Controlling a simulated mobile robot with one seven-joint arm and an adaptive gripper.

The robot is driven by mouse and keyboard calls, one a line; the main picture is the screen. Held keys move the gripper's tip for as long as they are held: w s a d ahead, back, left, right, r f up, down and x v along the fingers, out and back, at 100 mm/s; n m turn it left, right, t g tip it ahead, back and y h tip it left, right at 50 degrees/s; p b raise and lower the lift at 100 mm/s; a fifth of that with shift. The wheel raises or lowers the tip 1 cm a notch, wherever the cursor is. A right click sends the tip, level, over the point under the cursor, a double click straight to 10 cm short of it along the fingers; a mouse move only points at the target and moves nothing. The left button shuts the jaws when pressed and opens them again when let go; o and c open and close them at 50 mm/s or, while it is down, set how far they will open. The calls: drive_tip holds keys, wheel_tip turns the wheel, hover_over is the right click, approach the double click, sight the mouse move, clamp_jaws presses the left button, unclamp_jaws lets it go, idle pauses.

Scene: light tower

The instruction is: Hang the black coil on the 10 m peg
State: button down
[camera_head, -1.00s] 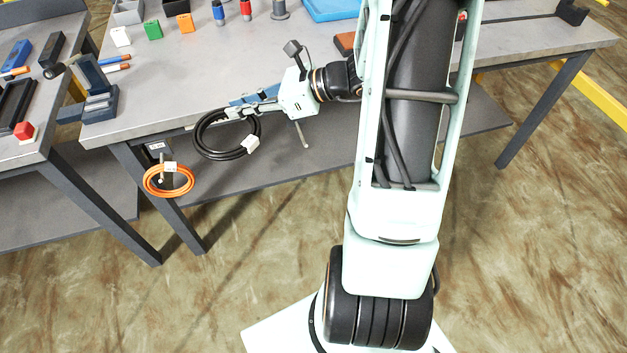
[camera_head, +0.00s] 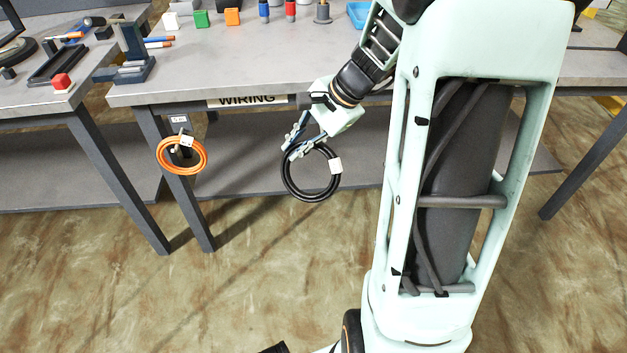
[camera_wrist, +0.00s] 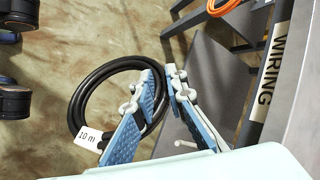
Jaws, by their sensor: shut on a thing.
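The black coil (camera_head: 288,182) with a white tag (camera_head: 335,165) hangs from my gripper (camera_head: 293,150) in front of the bench's front edge. In the wrist view the coil (camera_wrist: 77,103) lies between the blue-padded fingers of my gripper (camera_wrist: 160,80), and its tag (camera_wrist: 88,138) reads "10 m". My gripper is shut on the coil's upper part. An orange coil (camera_head: 160,160) hangs on a peg at the bench leg, to the left, below a small label plate (camera_head: 180,119) too small to read. The orange coil also shows at the top of the wrist view (camera_wrist: 232,12).
The bench (camera_head: 240,65) carries colored blocks, bottles and a grey holder (camera_head: 135,62). A "WIRING" label (camera_head: 247,100) is on its front edge. A lower shelf (camera_head: 240,165) runs beneath. Open floor lies in front of the bench.

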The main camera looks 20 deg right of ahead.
drive_tip(key=d+f+n+t+b, duration=0.2)
drive_tip(key=d+f+n+b, duration=0.2)
drive_tip(key=f+n+b, duration=0.2)
drive_tip(key=shift+n, duration=1)
drive_tip(key=shift+s, duration=0.1)
drive_tip(key=shift+f+t+b, duration=0.1)
drive_tip(key=shift+t+b, duration=0.2)
drive_tip(key=shift+b, duration=0.45)
drive_tip(key=w+d+f, duration=0.1)
drive_tip(key=w, duration=0.5)
drive_tip(key=w+d+f+b, duration=0.1)
drive_tip(key=w+d, duration=0.1)
drive_tip(key=w, duration=0.4)
drive_tip(key=shift+w+d+f, duration=0.25)
drive_tip(key=shift+d+f, duration=0.05)
drive_tip(key=shift+f, duration=0.1)
